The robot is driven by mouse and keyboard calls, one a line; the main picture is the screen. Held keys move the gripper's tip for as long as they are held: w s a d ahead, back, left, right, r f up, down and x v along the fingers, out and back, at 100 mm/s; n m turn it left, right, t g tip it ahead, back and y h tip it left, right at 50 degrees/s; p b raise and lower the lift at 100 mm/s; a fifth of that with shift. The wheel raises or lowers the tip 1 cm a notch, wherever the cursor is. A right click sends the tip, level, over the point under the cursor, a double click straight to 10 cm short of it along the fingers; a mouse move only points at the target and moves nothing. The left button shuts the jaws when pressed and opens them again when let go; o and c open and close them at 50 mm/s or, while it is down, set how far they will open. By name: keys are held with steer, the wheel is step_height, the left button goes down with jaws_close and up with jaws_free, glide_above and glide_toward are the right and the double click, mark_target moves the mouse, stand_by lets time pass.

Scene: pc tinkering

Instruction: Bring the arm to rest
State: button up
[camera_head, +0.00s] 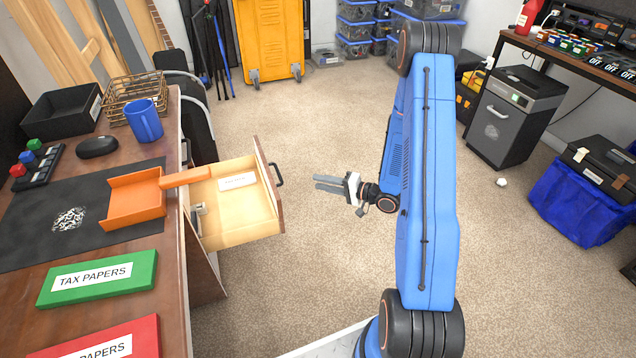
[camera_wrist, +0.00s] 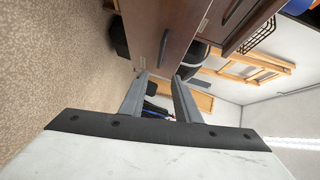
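My gripper (camera_head: 328,184) hangs in free air to the right of the open drawer (camera_head: 237,212), its fingers pointing left toward the drawer. In the wrist view my gripper (camera_wrist: 161,94) shows two grey fingers with a clear gap between them and nothing held. The gripper is apart from the drawer front. My blue arm stands raised over the carpet in the middle of the head view. In the wrist view the dark wooden drawer front (camera_wrist: 150,35) appears turned on its side, beyond the fingers.
The wooden desk (camera_head: 170,330) at left holds an orange tray (camera_head: 135,200), a blue mug (camera_head: 144,121), a wire basket, and green and red boxes. The drawer juts out over the floor. Carpet (camera_head: 300,115) behind the gripper is clear. A shredder (camera_head: 513,117) and blue bin stand right.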

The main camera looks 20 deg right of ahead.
stand_by(0.4)
steer(key=w+d+r+n+h, duration=0.2)
steer(key=r+h, duration=0.2)
steer(key=r, duration=0.2)
steer(key=w+d+r+n+h, duration=0.2)
steer(key=r+h, duration=0.2)
steer(key=r, duration=0.1)
steer(key=s+d+r+g+h, duration=0.15)
steer(key=s+r+h, duration=0.25)
steer(key=s+r, duration=0.6)
steer(key=s+a+r+n+g, duration=0.1)
steer(key=s+a+r+g, duration=0.1)
steer(key=s, duration=0.8)
steer(key=s+a+r+n+g, duration=0.1)
steer(key=s+a+r, duration=0.4)
steer(key=s, duration=0.6)
steer(key=s+a+r+n+g, duration=0.1)
steer(key=s+a+r+g, duration=0.1)
steer(key=s, duration=0.8)
steer(key=shift+s+a+r+n+g+y, duration=0.15)
steer(key=shift+a+r+n+g+y, duration=0.25)
steer(key=shift+a+r, duration=0.45)
